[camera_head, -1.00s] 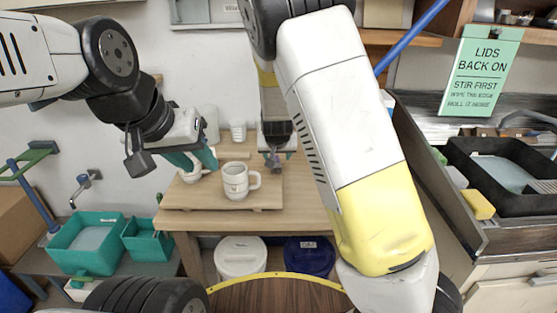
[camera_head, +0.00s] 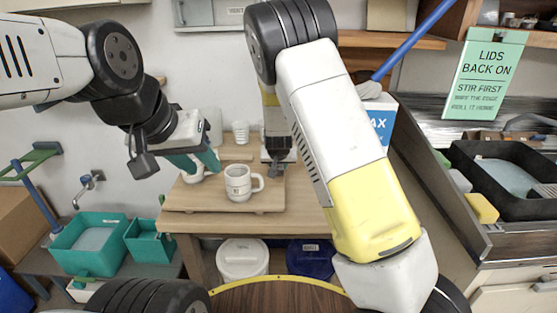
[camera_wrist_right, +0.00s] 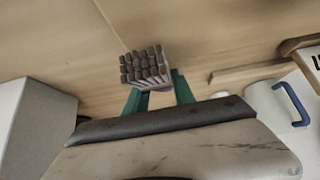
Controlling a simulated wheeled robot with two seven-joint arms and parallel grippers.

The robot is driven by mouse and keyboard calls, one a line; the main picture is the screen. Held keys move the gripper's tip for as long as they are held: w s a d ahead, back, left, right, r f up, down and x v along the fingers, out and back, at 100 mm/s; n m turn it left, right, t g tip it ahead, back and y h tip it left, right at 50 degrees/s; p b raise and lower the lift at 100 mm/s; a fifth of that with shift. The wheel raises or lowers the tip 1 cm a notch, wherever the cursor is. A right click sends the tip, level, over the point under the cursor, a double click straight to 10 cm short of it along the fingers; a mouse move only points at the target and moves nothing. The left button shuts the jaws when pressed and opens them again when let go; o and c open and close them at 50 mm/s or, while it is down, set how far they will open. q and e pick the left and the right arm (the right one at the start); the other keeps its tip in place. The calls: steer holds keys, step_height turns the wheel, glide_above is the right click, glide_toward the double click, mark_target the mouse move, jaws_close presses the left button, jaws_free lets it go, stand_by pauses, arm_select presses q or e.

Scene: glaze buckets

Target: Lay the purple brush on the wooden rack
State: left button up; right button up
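The purple brush (camera_wrist_right: 146,66) is between the green fingertips of my right gripper (camera_wrist_right: 160,97) in the right wrist view. Its bristle block faces the camera, and only a sliver of purple shows. In the head view my right gripper (camera_head: 278,168) is over the right side of the wooden board, right of a white mug. A low wooden piece (camera_head: 236,156), which looks like the rack, lies behind the mug; a wooden bar (camera_wrist_right: 245,72) also shows right of the brush in the wrist view. My left gripper (camera_head: 198,162) has its teal fingers apart near a second white cup.
The white mug (camera_head: 238,183) stands on the wooden board (camera_head: 225,204), and the second cup (camera_head: 190,176) is partly hidden by my left fingers. A small cup (camera_head: 240,132) stands at the back. Lidded buckets (camera_head: 241,258) are below the table.

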jaws_close()
